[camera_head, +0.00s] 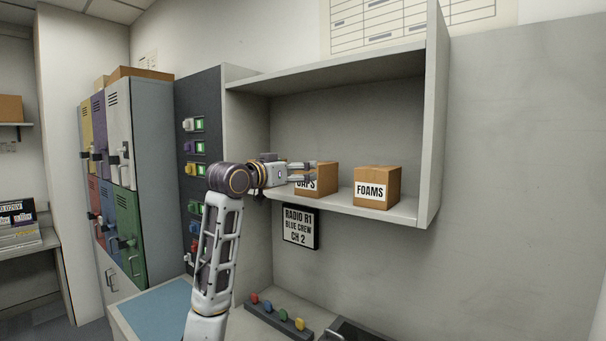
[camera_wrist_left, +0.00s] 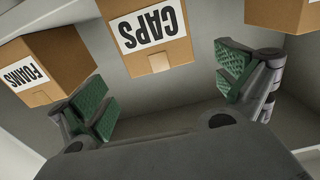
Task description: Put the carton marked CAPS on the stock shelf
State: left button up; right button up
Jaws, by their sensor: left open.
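The brown carton marked CAPS (camera_head: 328,179) stands upright on the stock shelf (camera_head: 390,209), left of the carton marked FOAMS (camera_head: 372,187). My left gripper (camera_head: 303,172) is open and empty in front of the CAPS carton, hiding part of its label. In the left wrist view the CAPS carton (camera_wrist_left: 152,60) appears upside down, ahead of the two spread green-padded fingers and between them across the picture. No contact shows. My right gripper is not in view.
In the left wrist view the FOAMS carton (camera_wrist_left: 48,66) is at left and another carton (camera_wrist_left: 284,14) at upper right. A radio sign (camera_head: 300,226) hangs below the shelf. A dark key panel (camera_head: 201,110) and lockers (camera_head: 128,170) stand left. Shelf space right of FOAMS is narrow.

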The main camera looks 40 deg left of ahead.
pick_arm(q)
jog(key=shift+s+d+b, duration=0.15)
jog(key=shift+s+b, duration=0.3)
jog(key=shift+s, duration=1.25)
